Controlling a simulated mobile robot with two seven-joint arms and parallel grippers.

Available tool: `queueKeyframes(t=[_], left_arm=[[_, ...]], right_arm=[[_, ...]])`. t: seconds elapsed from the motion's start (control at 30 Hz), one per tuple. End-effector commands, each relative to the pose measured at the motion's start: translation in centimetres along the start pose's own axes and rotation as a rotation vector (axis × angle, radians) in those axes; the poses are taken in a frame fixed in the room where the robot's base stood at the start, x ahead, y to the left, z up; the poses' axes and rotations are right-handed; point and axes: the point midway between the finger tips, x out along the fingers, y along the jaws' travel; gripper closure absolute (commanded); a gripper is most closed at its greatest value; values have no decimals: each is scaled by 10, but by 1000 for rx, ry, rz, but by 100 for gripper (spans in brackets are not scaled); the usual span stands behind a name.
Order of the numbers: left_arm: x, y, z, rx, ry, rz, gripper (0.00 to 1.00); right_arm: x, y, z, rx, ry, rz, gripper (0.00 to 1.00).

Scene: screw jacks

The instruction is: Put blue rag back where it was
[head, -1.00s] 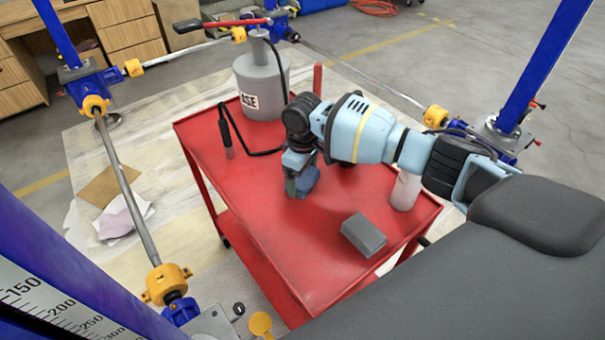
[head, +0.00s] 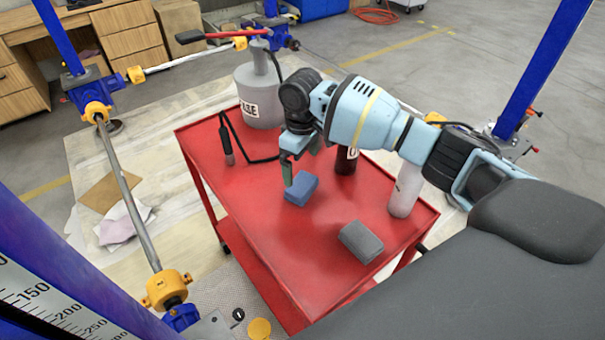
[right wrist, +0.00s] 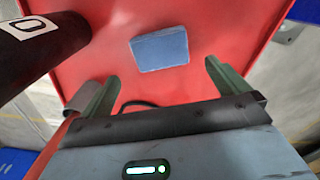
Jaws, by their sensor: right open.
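The blue rag (head: 301,189) is a folded block lying on the red cart top (head: 270,240), left of the middle of the cart. My right gripper (head: 291,176) is just above and behind it, at its left end. In the right wrist view the rag (right wrist: 160,48) lies on the red surface beyond the fingertips of my right gripper (right wrist: 160,82). The two fingers are spread wide, with nothing between them, and the rag is apart from them. My left gripper is not in view.
A grey folded rag (head: 361,242) lies nearer on the cart. A white bottle (head: 405,190) and a dark red bottle (head: 346,160) stand at the right, near my arm. A grey sprayer canister (head: 260,95) with a black hose and wand (head: 226,145) occupies the back. The cart's front left is clear.

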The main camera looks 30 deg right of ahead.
Motion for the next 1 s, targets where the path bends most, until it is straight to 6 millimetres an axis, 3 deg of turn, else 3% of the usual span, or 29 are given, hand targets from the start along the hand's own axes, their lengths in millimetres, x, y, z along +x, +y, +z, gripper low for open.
queueKeyframes(t=[0.1,0.3,1.0], left_arm=[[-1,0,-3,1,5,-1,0],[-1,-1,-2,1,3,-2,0],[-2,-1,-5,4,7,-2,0]], right_arm=[[-22,0,0,1,2,1,0],[-40,0,0,0,0,0,0],[-42,0,0,0,-2,-1,0]])
